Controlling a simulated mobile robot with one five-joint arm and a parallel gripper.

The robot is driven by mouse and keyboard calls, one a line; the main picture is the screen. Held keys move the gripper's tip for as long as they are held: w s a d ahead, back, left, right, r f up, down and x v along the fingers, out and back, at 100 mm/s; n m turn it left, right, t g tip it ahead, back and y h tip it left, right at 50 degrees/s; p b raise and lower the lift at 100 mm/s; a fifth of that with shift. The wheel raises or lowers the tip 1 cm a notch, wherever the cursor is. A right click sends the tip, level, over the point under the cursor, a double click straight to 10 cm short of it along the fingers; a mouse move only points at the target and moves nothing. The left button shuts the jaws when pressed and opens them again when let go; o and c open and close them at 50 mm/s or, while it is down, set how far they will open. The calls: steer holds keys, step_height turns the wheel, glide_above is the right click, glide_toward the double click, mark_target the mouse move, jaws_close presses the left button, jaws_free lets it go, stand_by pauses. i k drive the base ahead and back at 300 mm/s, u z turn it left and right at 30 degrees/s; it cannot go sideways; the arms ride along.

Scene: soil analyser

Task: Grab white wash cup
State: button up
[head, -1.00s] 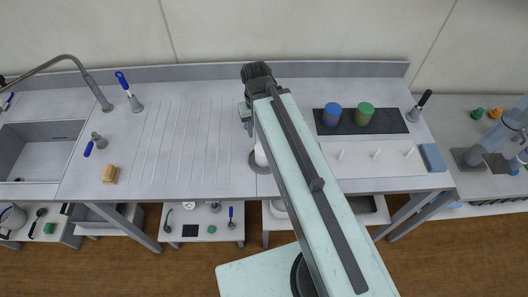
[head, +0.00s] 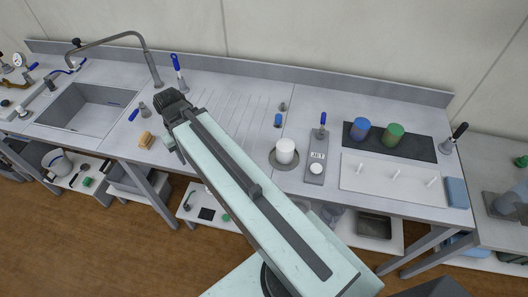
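A white cup (head: 285,150) stands upright on a round grey disc (head: 275,165) near the front edge of the counter. It is to the right of my arm and fully uncovered. My gripper (head: 172,104) is the dark end of my raised pale arm, over the left part of the ribbed drainboard. It is well to the left of the cup and apart from it. Its fingers are too small and too much folded together in view to tell open from shut.
A grey device labelled JET (head: 317,160) stands right of the cup. A blue jar (head: 360,128) and a green jar (head: 392,134) sit on a black mat (head: 423,150). A pegged white tray (head: 375,187) lies in front. The sink (head: 85,108) is left. The drainboard (head: 225,105) is mostly clear.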

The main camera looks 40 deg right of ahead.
mark_target(285, 147)
steer(key=u, duration=0.3)
steer(key=k, duration=1.45)
steer(key=u, duration=0.8)
steer(key=i, duration=1)
steer(key=u, duration=0.05)
